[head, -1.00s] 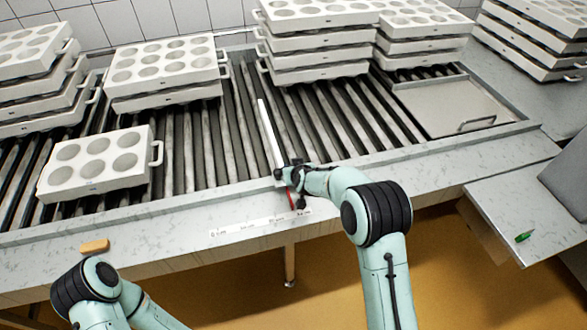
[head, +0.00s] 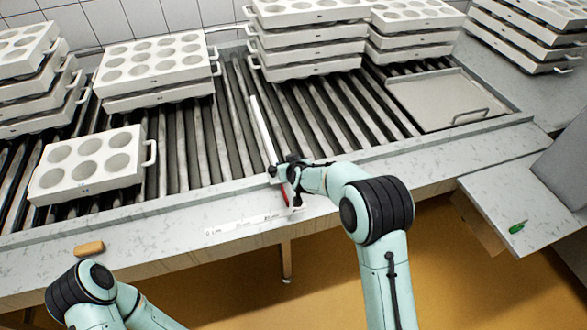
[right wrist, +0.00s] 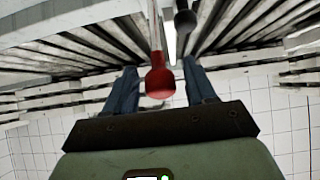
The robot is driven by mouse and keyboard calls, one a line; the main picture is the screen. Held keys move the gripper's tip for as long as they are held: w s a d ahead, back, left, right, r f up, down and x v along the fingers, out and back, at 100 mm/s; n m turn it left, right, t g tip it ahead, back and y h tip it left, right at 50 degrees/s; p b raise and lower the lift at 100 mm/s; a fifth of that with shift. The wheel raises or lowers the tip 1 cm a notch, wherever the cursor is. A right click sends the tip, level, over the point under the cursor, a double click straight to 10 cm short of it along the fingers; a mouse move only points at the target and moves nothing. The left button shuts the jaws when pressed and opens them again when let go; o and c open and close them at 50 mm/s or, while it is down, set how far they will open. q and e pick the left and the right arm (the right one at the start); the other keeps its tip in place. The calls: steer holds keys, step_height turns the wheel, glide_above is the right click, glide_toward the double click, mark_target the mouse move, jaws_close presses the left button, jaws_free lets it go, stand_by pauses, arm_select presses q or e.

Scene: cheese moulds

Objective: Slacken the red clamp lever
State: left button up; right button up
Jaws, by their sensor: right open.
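The red clamp lever (head: 284,196) is at the near end of the long white guide bar (head: 262,130), at the conveyor's front edge. In the right wrist view the lever (right wrist: 158,82) has a round red end lying between my two blue-grey fingers, with a gap on each side. My right gripper (head: 290,182) is open at the lever, and its fingers partly hide the clamp in the head view. A dark round knob (right wrist: 185,20) shows beside the lever in the wrist view. My left gripper is out of view; only its arm shows at the bottom left.
A printed scale strip (head: 240,227) runs along the front ledge. A tan block (head: 89,248) lies on the ledge at left. A single white mould (head: 88,163) and several mould stacks stand on the rollers. A flat metal tray (head: 450,100) sits at right.

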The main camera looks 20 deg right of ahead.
steer(key=v, duration=1.1)
steer(key=shift+s+r+p, duration=0.15)
steer(key=shift+s+p, duration=0.1)
steer(key=shift+p, duration=0.15)
steer(key=s+d+f+m+g, duration=0.1)
steer(key=s+f+g, duration=0.2)
steer(key=s+f, duration=0.55)
steer(key=s+d+f+g, duration=0.15)
steer(key=s+f, duration=0.25)
steer(key=f, duration=0.9)
steer(key=s+a+f+m+g+y, duration=0.1)
steer(key=s+a+f+g, duration=0.1)
steer(key=s, duration=0.5)
steer(key=s+a+f+m+g+y, duration=0.1)
steer(key=s+a+f+g, duration=0.1)
steer(key=s+f, duration=0.3)
steer(key=s+a+f+m+g+y, duration=0.1)
steer(key=s+a+f+g, duration=0.1)
steer(key=s, duration=0.8)
steer(key=shift+s+f, duration=0.25)
steer(key=shift+f, duration=0.6)
